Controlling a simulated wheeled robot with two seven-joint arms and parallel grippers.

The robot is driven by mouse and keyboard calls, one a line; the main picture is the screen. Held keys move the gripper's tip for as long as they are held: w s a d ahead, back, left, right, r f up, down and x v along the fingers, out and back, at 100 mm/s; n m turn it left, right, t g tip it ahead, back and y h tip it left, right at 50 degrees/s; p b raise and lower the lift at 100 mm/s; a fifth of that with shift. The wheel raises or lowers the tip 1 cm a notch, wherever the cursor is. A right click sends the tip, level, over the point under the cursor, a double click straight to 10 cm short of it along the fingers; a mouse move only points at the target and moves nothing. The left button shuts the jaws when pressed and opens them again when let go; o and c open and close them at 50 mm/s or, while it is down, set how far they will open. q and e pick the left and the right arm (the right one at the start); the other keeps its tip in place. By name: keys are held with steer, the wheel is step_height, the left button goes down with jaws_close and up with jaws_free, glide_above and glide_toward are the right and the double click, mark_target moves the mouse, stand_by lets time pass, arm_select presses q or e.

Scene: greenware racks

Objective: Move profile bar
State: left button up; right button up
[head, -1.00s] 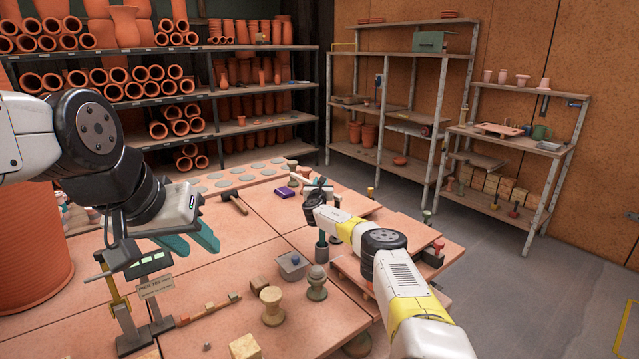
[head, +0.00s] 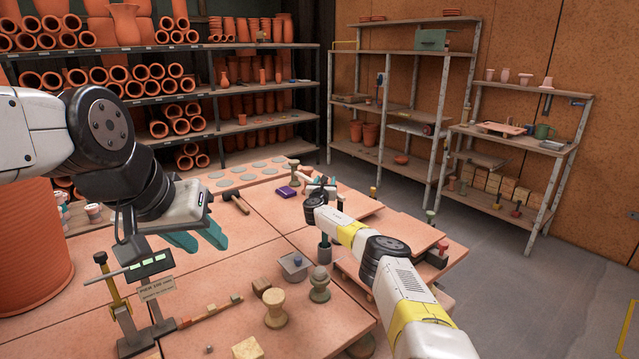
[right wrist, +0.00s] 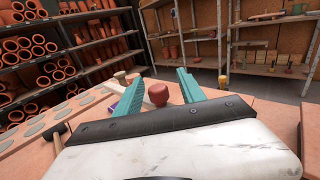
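A thin wooden bar with small blocks along it (head: 208,311) lies on the table at the front left; I cannot tell whether it is the profile bar. My left gripper (head: 200,241) hangs above the table behind a small stand, its two teal fingers apart and nothing seen between them. My right gripper (head: 323,184) reaches over the far right of the table, mostly hidden by its own wrist in the head view. In the right wrist view its teal fingers (right wrist: 160,95) are wide apart. A dark red rounded knob (right wrist: 158,94) shows between them, apart from both.
Shelves of clay pots (head: 262,115) and grey racks (head: 400,110) stand behind.

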steer(key=shift+s+a, duration=0.1)
steer(key=shift+a, duration=0.05)
steer(key=v, duration=0.7)
steer(key=shift+s, duration=0.3)
